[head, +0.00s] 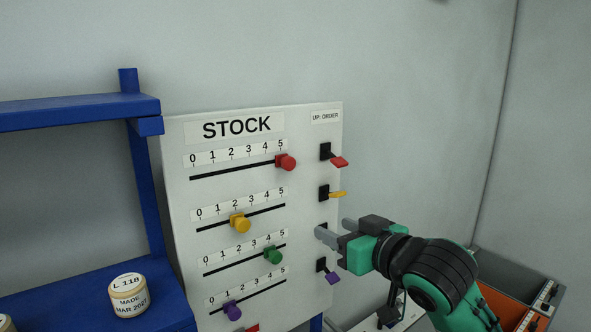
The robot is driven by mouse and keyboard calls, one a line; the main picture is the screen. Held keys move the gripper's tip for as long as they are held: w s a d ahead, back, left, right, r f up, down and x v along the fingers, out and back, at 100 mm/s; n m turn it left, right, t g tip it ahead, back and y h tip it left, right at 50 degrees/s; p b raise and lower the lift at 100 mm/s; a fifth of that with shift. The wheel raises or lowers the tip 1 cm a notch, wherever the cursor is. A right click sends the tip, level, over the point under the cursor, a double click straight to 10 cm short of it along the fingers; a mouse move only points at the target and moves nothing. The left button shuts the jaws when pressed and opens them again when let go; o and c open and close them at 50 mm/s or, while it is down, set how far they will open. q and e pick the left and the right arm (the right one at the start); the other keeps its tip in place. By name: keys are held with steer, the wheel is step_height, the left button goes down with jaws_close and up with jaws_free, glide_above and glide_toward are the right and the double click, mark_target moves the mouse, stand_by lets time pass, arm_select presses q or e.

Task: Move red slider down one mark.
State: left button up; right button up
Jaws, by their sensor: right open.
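The red slider (287,162) sits at the right end of the top slot, at mark 5 of a scale from 0 to 5. The slot is on an upright white board (220,240) labelled STOCK. My right gripper (332,230) is open and empty at the board's right edge, below and right of the red slider. Its fingers cover the place between the yellow and purple switches, so what lies there is mostly hidden. My left gripper is out of view.
Below are a yellow slider (240,223), a green slider (273,255) and a purple slider (232,311). Red (339,162), yellow (337,194) and purple (333,278) switches stick out at right. A blue shelf (70,292) holds a labelled roll (129,296) at left.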

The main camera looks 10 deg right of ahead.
steer(key=t+y, duration=0.1)
glide_toward(290, 163)
steer(key=v, duration=0.5)
steer(key=shift+n, duration=0.4)
steer(key=p+x, duration=0.5)
steer(key=x, duration=0.7)
steer(key=shift+w+p, duration=0.4)
steer(key=shift+w+a+f, duration=0.1)
steer(key=shift+w+a, duration=0.1)
steer(key=shift+w, duration=0.05)
steer(key=shift+c, duration=0.5)
jaws_close()
